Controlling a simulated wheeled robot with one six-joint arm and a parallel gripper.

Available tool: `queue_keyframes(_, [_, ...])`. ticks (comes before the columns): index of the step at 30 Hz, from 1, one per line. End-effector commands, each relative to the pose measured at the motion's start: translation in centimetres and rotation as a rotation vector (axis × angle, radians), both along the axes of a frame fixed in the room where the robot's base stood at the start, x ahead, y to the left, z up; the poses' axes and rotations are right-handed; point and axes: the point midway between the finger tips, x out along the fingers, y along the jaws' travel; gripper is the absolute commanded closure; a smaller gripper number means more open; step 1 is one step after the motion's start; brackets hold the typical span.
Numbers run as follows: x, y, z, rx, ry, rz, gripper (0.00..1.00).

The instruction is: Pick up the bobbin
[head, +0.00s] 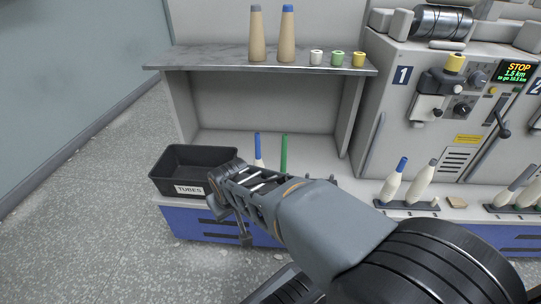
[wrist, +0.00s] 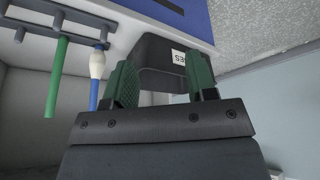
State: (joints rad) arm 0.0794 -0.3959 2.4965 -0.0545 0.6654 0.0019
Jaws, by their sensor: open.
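A blue bobbin with a small white winding (wrist: 97,65) stands on a peg rack (wrist: 75,14) in the wrist view, which looks upside down. A bare green tube (wrist: 57,80) stands beside it. In the head view the blue bobbin's top (head: 258,146) and the green tube (head: 283,152) rise behind my arm, which hides their lower parts. My gripper (head: 222,203) is in front of the rack, to the left of the blue bobbin and near the tubes box. In the wrist view its two green-padded fingers (wrist: 162,80) are apart, with nothing held between them.
A black box labelled TUBES (head: 190,171) stands at the left end of the bench, close to my gripper. A shelf (head: 300,64) with cones and small spools overhangs the rack. A machine (head: 440,110) with more bobbins stands at right. The floor at left is clear.

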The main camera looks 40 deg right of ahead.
Motion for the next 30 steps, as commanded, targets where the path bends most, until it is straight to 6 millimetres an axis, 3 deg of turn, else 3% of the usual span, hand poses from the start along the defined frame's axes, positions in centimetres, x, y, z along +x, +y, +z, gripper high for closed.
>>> queue_keyframes(3, [3.9, -4.3, -0.6, -0.061, -0.15, -0.061, 0.48])
queue_keyframes(7, [7.7, -9.7, -1.2, -0.132, -0.359, -0.103, 0.48])
queue_keyframes(11, [9.7, -14.3, -1.5, -0.164, -0.566, -0.115, 0.48])
queue_keyframes(15, [10.3, -17.7, -1.6, -0.173, -0.771, -0.111, 0.48])
queue_keyframes(21, [9.4, -20.2, -1.2, -0.149, -1.007, -0.107, 0.48])
queue_keyframes(27, [8.3, -21.1, -0.8, -0.125, -1.145, -0.11, 0.48])
queue_keyframes(30, [8.7, -21.4, -0.7, -0.118, -1.18, -0.108, 0.48])
